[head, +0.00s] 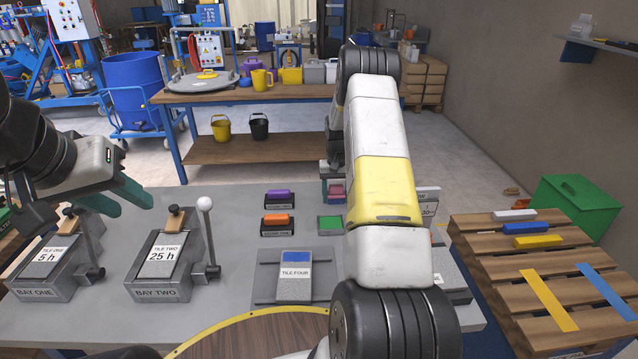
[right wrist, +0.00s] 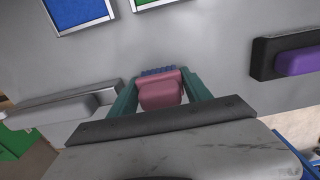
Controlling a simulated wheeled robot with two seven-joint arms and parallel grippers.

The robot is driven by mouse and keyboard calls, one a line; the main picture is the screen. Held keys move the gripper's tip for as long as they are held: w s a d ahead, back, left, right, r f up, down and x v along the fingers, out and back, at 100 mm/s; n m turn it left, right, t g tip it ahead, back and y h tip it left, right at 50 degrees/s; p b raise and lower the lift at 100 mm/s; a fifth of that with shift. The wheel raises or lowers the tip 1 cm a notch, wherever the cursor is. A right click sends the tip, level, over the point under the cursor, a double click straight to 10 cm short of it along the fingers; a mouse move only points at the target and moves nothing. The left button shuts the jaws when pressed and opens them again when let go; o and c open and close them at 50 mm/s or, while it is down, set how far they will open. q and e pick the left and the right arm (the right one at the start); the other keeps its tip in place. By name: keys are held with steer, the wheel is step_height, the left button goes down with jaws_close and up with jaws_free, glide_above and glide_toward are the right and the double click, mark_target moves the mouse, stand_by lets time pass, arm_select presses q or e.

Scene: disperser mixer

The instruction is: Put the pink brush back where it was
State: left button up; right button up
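The pink brush (head: 337,193) is in my right gripper (head: 335,184), above the far side of the grey table. In the right wrist view the pink brush (right wrist: 160,90) sits between the two teal fingers of my right gripper (right wrist: 160,88), which touch its sides. Its blue bristles show beyond the handle. Bare grey table lies under and around it in that view; the height gap is hard to judge. My left gripper (head: 128,199) is open and empty above the left part of the table. My right arm hides part of the table's right side.
A purple brush (head: 279,194) and an orange brush (head: 277,220) lie in dark holders. A green framed pad (head: 331,223) lies beside them. A blue framed pad (right wrist: 78,12) shows in the right wrist view. Bay one (head: 45,267), bay two (head: 160,266) and tile four (head: 296,272) stand nearer.

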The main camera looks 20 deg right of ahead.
mark_target(336, 186)
steer(key=o, duration=0.3)
steer(key=shift+r, duration=0.1)
step_height(336, 186, up, 12)
steer(key=shift+f, duration=0.1)
steer(key=s+a+r+n+t, duration=0.1)
steer(key=s+a+r+t, duration=0.1)
steer(key=s+a+r, duration=0.6)
steer(key=s+a+r+n+t, duration=0.15)
steer(key=s+r, duration=0.35)
steer(key=r, duration=0.6)
steer(key=s+a+r+t, duration=0.1)
steer(key=s+a, duration=0.2)
steer(key=s, duration=0.4)
steer(key=s+a+r+y, duration=0.1)
steer(key=s+a, duration=0.2)
steer(key=s, duration=0.4)
steer(key=s+a+r+n+t+y, duration=0.1)
steer(key=s+a, duration=0.2)
steer(key=s, duration=0.4)
steer(key=shift+s+t, duration=0.35)
steer(key=shift+r, duration=0.1)
